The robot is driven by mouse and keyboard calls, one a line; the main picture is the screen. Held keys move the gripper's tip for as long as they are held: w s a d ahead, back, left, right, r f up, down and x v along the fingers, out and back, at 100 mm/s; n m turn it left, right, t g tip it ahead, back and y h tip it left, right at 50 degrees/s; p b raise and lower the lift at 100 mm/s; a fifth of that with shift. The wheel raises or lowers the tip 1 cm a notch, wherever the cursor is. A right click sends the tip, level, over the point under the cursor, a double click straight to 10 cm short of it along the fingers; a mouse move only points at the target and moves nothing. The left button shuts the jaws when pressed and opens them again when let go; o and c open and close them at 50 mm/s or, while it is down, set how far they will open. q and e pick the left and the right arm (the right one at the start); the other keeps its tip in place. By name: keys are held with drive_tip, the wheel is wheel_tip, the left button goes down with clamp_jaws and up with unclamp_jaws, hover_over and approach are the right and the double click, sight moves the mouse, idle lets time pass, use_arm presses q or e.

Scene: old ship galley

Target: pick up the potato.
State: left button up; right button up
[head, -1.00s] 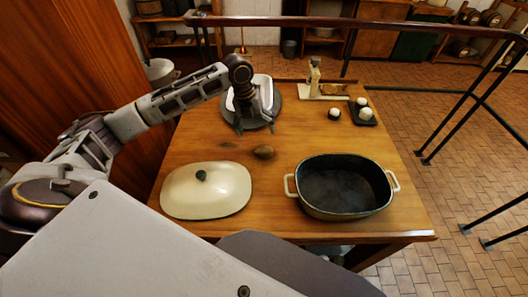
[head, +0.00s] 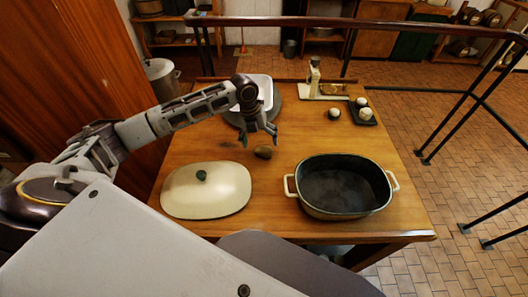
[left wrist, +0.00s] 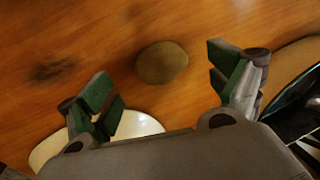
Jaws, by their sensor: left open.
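The potato (head: 263,152) is a small brown oval lying on the wooden table, behind the gap between the cream lid and the dark pot. It also shows in the left wrist view (left wrist: 162,63), in line with the space between the fingers. My left gripper (head: 260,140) is open and empty, pointing down close to the potato, just behind it in the head view. In the left wrist view its two green-padded fingers (left wrist: 165,90) stand wide apart, not touching the potato. My right gripper is not in view.
The cream lid (head: 222,197) lies front left and the dark roasting pot (head: 325,209) front right. A white tray (head: 264,86) stands behind my gripper. A scale (head: 314,80), a dark tray with white balls (head: 372,120) and a loose white ball (head: 334,112) are at the back right.

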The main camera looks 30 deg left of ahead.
sight(263, 148)
use_arm(q)
drive_tip(key=shift+p+x, duration=0.3)
drive_tip(key=shift+x, duration=2)
drive_tip(key=shift+s+d, duration=0.1)
drive_tip(key=shift+c, duration=0.5)
drive_tip(key=c, duration=1.1)
drive_tip(key=shift+o, duration=0.2)
drive_tip(key=shift+w+d+r+b+v, duration=0.1)
drive_tip(key=shift+d+v, duration=0.2)
drive_tip(key=shift+v, duration=1.35)
drive_tip(key=shift+w+d+r+b+v, duration=0.15)
drive_tip(key=shift+d+v, duration=0.2)
drive_tip(key=shift+v, duration=1.3)
drive_tip(key=shift+w+d+f+b+v, duration=0.1)
drive_tip(key=shift+d+v, duration=0.2)
drive_tip(key=shift+v, duration=1.35)
